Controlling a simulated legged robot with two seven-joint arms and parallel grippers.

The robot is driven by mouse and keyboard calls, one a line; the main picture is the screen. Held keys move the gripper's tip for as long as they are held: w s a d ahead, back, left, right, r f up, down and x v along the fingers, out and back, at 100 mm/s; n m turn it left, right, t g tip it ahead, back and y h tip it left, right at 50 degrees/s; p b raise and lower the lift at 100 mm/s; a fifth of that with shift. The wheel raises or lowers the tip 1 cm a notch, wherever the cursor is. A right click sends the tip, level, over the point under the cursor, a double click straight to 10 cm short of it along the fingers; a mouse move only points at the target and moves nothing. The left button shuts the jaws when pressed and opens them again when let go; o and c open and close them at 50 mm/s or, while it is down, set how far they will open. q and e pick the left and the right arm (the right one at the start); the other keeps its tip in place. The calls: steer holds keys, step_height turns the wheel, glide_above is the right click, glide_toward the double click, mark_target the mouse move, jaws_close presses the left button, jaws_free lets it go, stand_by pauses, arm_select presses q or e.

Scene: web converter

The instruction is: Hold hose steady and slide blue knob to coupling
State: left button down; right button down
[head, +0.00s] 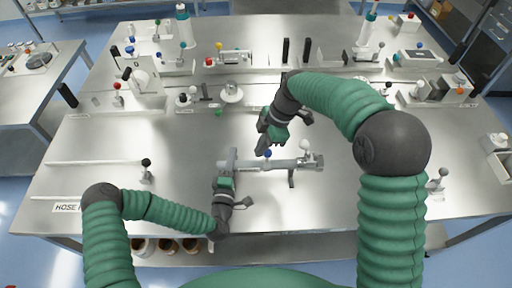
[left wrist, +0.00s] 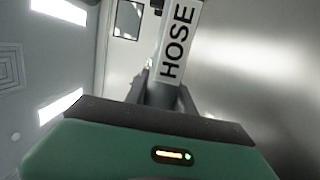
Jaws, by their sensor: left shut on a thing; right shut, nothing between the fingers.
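The hose (head: 250,164) is a grey tube lying left to right above the table's middle. Its white HOSE label (left wrist: 178,42) shows large in the left wrist view. My left gripper (head: 230,164) is shut on the hose near its left end. The small blue knob (head: 267,154) sits on top of the hose. The coupling (head: 312,161), with a white knob (head: 304,146), is at the hose's right end. My right gripper (head: 262,149) is shut and empty, its tips just left of the blue knob; I cannot tell whether they touch it.
Fixtures with coloured knobs and two bottles line the back. My right arm arches over the table's right part.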

arm_select(q)
steer(key=shift+s+f, duration=0.15)
steer(key=shift+f, duration=0.45)
arm_select(e)
steer(key=shift+f, duration=0.1)
steer(key=d, duration=0.5)
steer(key=shift+d, duration=0.35)
arm_select(q)
steer(key=shift+a, duration=0.1)
arm_select(e)
step_height(320, 180, up, 10)
steer(key=shift+s+a+r, duration=0.25)
steer(key=shift+s+a, duration=0.1)
arm_select(q)
steer(key=shift+r, duration=0.3)
arm_select(e)
steer(key=shift+w+r, duration=0.15)
